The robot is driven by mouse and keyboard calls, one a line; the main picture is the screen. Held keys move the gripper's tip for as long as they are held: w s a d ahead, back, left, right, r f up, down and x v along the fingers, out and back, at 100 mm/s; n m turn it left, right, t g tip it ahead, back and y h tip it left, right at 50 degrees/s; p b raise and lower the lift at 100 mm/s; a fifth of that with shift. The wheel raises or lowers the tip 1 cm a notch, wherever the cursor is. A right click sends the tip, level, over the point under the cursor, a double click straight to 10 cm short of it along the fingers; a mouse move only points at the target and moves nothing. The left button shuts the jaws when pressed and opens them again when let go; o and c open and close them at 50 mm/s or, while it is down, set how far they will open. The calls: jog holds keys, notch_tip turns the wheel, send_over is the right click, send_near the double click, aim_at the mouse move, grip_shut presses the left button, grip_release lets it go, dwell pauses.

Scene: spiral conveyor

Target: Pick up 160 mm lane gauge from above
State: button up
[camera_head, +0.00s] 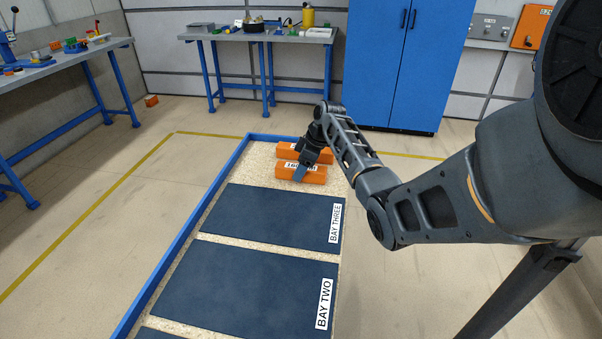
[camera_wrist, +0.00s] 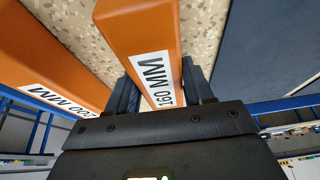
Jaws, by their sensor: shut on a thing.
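The 160 mm lane gauge is an orange block with a white label, seen in the head view (camera_head: 314,173) at the far end of the blue-edged table. In the wrist view the gauge (camera_wrist: 145,30) runs between the two fingers, and its label reads 160 MM. My gripper (camera_head: 300,174) comes down on it from above and is shut on it; it also shows in the wrist view (camera_wrist: 161,84), one finger on each side of the block. I cannot tell whether the gauge is touching the tabletop or just clear of it.
A second orange gauge (camera_head: 318,154) lies just behind, also in the wrist view (camera_wrist: 55,60). Dark mats marked BAY THREE (camera_head: 265,215) and BAY TWO (camera_head: 240,282) lie in front. A low blue edge (camera_head: 188,225) borders the table's left side.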

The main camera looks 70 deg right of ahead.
jog(key=shift+c, duration=0.8)
